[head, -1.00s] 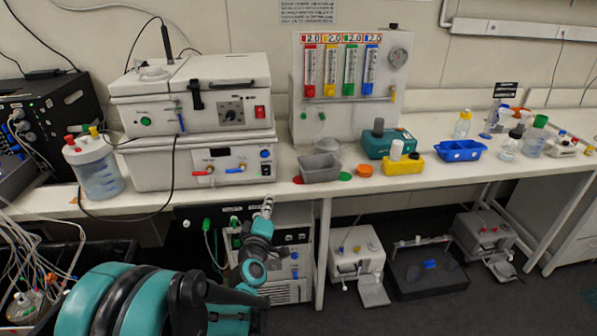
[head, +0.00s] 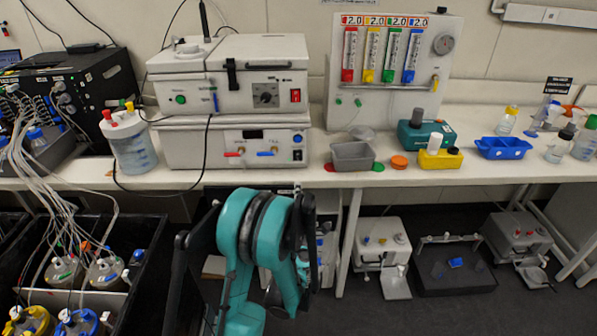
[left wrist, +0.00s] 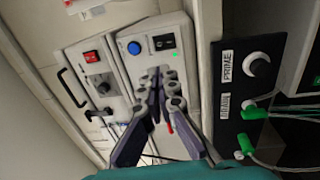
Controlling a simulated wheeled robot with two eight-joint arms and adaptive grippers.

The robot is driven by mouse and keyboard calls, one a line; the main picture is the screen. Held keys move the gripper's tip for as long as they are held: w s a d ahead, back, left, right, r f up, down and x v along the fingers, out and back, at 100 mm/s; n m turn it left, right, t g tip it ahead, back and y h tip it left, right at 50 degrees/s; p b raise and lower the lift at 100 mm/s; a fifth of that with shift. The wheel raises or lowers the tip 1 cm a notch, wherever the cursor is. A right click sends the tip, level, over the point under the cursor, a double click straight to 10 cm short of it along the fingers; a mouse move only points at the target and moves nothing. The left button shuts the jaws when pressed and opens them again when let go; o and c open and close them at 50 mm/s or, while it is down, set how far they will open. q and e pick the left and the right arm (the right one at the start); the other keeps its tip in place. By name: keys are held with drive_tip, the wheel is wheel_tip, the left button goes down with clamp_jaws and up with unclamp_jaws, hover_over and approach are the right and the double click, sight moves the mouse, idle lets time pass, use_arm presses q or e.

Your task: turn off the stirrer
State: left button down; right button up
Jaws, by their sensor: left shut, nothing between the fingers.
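Two white boxy devices are stacked on the bench; I cannot tell which is the stirrer. The upper one (head: 205,98) has a red rocker switch (head: 295,96) and a black dial (head: 265,95). The lower one (head: 180,146) has a dark display, red and blue valve handles, a blue button (left wrist: 134,48) and a black rocker switch (left wrist: 162,42). In the left wrist view my left gripper (left wrist: 160,74) is shut and empty, its fingertips in front of the lower device's panel, near the black switch; contact is unclear. In the head view my arm hides its fingers. My right gripper is out of view.
A black panel (left wrist: 230,110) with knobs and green fittings lies right of the gripper in the left wrist view. A bottle (head: 133,148) with coloured caps stands left of the stack; a grey tub (head: 352,156) stands right. A black cable hangs before the stack.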

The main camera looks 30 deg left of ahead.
use_arm(q)
drive_tip(key=p, duration=0.8)
approach(297, 154)
drive_tip(key=x, duration=0.1)
drive_tip(key=b+x, duration=0.1)
drive_tip(key=x, duration=0.1)
drive_tip(key=b+x, duration=0.1)
drive_tip(key=x, duration=0.1)
drive_tip(key=shift+w+a+f, duration=0.15)
drive_tip(key=shift+w+f, duration=0.05)
drive_tip(key=shift+w+a+r, duration=0.15)
drive_tip(key=shift+w+a, duration=0.2)
drive_tip(key=shift+w, duration=0.25)
drive_tip(key=shift+w+a+r+b, duration=0.1)
drive_tip(key=shift+w+a+b, duration=0.15)
drive_tip(key=shift+b, duration=0.1)
drive_tip(key=shift+d+r, duration=0.1)
drive_tip(key=shift+s, duration=0.1)
